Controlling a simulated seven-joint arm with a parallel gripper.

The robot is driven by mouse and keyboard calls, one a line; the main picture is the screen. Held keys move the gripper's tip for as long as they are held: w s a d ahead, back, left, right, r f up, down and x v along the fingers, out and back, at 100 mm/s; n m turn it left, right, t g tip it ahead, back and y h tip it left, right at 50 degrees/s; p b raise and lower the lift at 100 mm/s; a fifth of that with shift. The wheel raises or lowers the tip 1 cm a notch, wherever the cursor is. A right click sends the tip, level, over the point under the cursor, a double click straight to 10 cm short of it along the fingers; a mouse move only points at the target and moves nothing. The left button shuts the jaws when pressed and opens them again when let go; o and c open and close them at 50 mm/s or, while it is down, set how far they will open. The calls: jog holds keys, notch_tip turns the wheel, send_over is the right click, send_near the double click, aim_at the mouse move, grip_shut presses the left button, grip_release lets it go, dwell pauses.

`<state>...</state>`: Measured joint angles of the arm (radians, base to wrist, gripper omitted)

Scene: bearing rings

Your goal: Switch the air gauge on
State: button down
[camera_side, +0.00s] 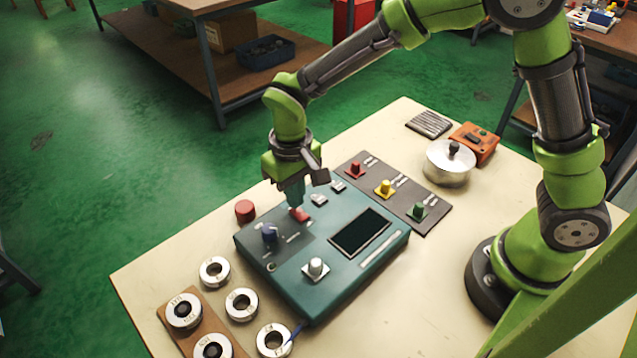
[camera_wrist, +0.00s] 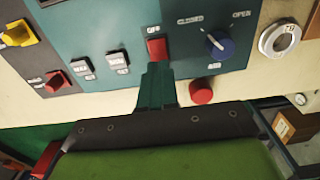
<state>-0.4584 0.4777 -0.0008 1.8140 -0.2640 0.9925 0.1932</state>
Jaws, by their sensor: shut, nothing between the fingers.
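The air gauge is a teal box (camera_side: 340,285) with a dark screen, in the middle of the table in the side view. Its red switch (camera_side: 299,214) sits on the panel's far part; it also shows in the wrist view (camera_wrist: 156,48), with a small label above it. My gripper (camera_side: 296,204) points down at the red switch, fingers shut and empty. In the wrist view the fingertips (camera_wrist: 157,68) are right at the switch's lower edge. I cannot tell whether they touch it. The fingers partly hide the switch in the side view.
A blue knob (camera_wrist: 220,44) marked CLOSED and OPEN is beside the switch. White buttons (camera_wrist: 117,61) are on its other side. A silver knob (camera_side: 316,267) stands on the near part. A red cylinder (camera_side: 245,210), several rings (camera_side: 241,317) and a lidded pot (camera_side: 436,173) stand around the gauge.

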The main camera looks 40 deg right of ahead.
jog(key=shift+f, duration=1)
dwell(0.6)
jog(key=shift+r, duration=3.6)
jog(key=shift+f, duration=0.2)
jog(key=s+d+r+m+t+y, duration=0.2)
jog(key=s+d+r+m+t, duration=0.2)
jog(key=s+d+r, duration=0.9)
jog(key=s+d+t, duration=0.1)
jog(key=d+t, duration=0.1)
jog(key=t, duration=0.1)
jog(key=shift+d, duration=0.15)
